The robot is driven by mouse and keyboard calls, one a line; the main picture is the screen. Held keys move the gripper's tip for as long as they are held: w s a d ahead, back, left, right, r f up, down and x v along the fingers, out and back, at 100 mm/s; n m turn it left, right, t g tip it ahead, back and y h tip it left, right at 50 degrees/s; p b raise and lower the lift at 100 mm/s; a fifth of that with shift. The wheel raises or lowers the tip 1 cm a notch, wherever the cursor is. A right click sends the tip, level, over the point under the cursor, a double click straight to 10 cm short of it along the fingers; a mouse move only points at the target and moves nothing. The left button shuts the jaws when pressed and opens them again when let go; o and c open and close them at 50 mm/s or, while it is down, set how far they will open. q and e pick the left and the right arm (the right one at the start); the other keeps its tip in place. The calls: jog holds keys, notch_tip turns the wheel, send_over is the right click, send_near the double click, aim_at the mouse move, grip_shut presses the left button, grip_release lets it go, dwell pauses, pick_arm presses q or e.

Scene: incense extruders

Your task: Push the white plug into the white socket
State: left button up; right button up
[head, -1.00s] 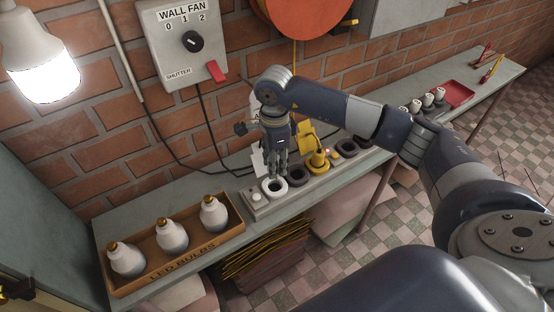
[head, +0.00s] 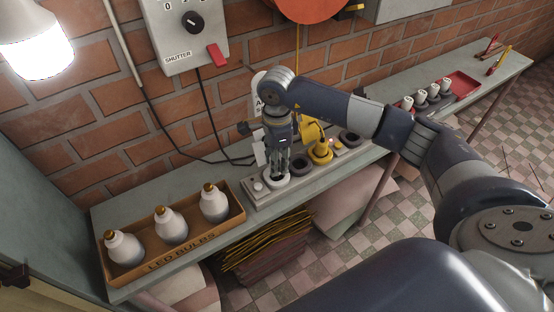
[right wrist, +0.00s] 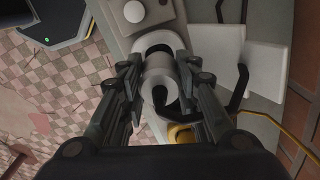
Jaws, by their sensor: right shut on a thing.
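My right gripper (head: 280,170) is just above the white socket (head: 275,182), near the left end of the grey socket strip (head: 250,199). In the right wrist view my right gripper (right wrist: 158,75) is shut on the white plug (right wrist: 158,68), a pale cylinder between the fingertips. The white socket's ring (right wrist: 165,38) shows right behind the plug. I cannot tell how far the plug is inside the ring. In the head view the fingers largely hide the plug. My left gripper is not in view.
A yellow plug (head: 320,150) stands along the strip, beside dark sockets (head: 301,162). A white knob (head: 258,186) is at the strip's left end. A box of LED bulbs (head: 196,247) stands left on the bench. White tags (right wrist: 229,50) and cables lie close by.

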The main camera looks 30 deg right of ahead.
dwell(0.7)
jog(key=shift+f+b, duration=1.5)
jog(key=shift+b, duration=0.15)
jog(key=o, duration=1.1)
jog(key=shift+o, duration=0.2)
